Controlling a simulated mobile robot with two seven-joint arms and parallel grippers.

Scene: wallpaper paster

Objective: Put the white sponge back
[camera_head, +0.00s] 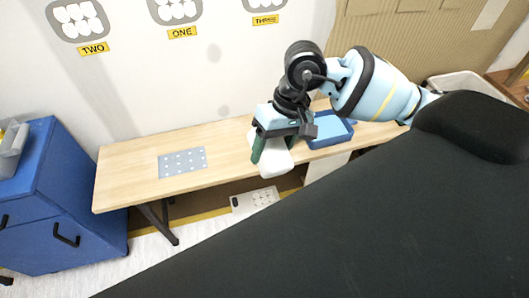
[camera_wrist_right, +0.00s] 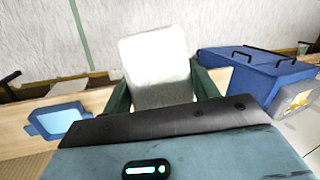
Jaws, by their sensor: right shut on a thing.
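The white sponge (camera_head: 277,166) is held between the green fingers of my right gripper (camera_head: 273,151), over the front part of the wooden table (camera_head: 125,180). In the right wrist view the sponge (camera_wrist_right: 155,72) stands up between the two fingers, and its lower part is hidden by the gripper body. A blue tray (camera_head: 346,140) with a light blue inside sits on the table, just right of my right gripper. The tray also shows at the left of the right wrist view (camera_wrist_right: 40,130). My left gripper does not show.
A grey-blue dotted sheet (camera_head: 182,162) lies on the table's left half. A blue cabinet (camera_head: 60,190) stands left of the table. The tabletop between sheet and gripper is bare.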

